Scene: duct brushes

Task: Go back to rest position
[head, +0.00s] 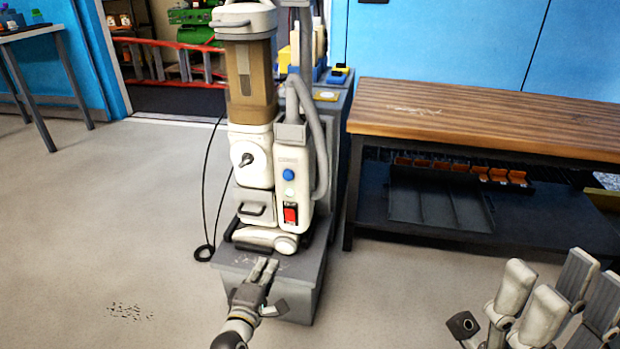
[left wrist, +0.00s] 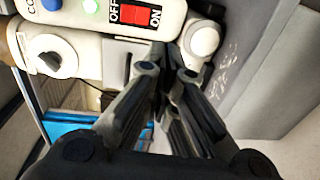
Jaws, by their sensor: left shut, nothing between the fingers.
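My left gripper (head: 265,268) is shut and empty at the front foot of a tall cream and grey machine. In the left wrist view its dark fingers (left wrist: 168,72) come together below a red OFF/ON switch (left wrist: 135,14). I cannot tell whether they touch the machine (head: 252,155). The machine stands upright on a grey base (head: 300,293). Pale and grey rounded finger-like parts (head: 545,310) show at the lower right of the head view.
A wood-topped bench (head: 480,115) with a dark lower shelf (head: 400,215) stands to the right. A black cable (head: 205,200) hangs beside the machine to the floor. A small table (head: 35,32) stands at far left. The left floor (head: 100,200) is mostly clear.

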